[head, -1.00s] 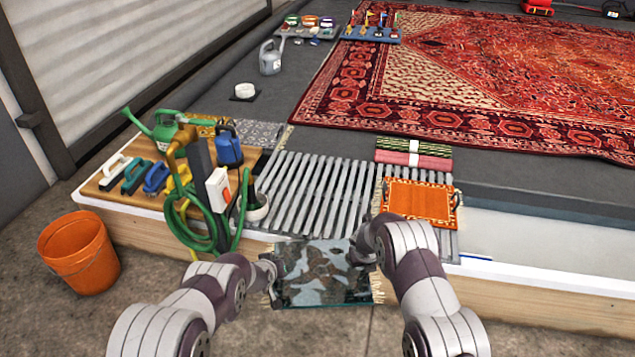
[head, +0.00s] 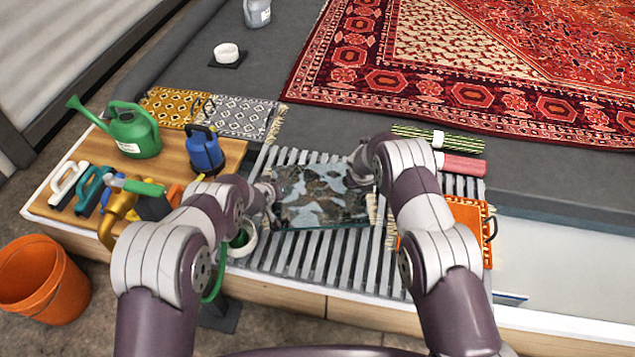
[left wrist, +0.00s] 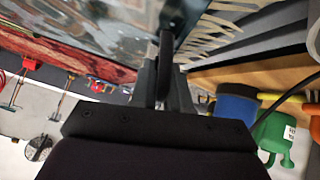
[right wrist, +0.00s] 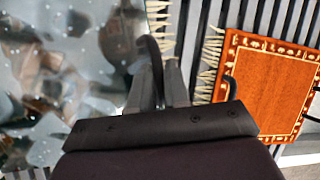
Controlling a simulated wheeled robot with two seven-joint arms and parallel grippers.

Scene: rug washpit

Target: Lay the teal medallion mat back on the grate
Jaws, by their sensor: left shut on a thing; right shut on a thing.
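The teal medallion mat (head: 322,197) shows as a mottled grey-blue and brown piece with a teal edge and pale fringe. It is held flat between my two grippers over the slatted grate (head: 300,262); I cannot tell whether it touches the slats. My left gripper (head: 270,192) is shut on its left edge, and the mat also shows in the left wrist view (left wrist: 110,22). My right gripper (head: 366,178) is shut on its right edge, and the mat fills the left of the right wrist view (right wrist: 65,75). My forearms hide parts of the grate.
An orange bordered mat (head: 470,222) lies at the grate's right. Rolled green-striped and pink textiles (head: 460,166) lie behind it. A wooden board (head: 165,172) at left carries a green watering can (head: 132,130), a blue jug (head: 204,150) and brushes. An orange bucket (head: 40,282) stands on the floor.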

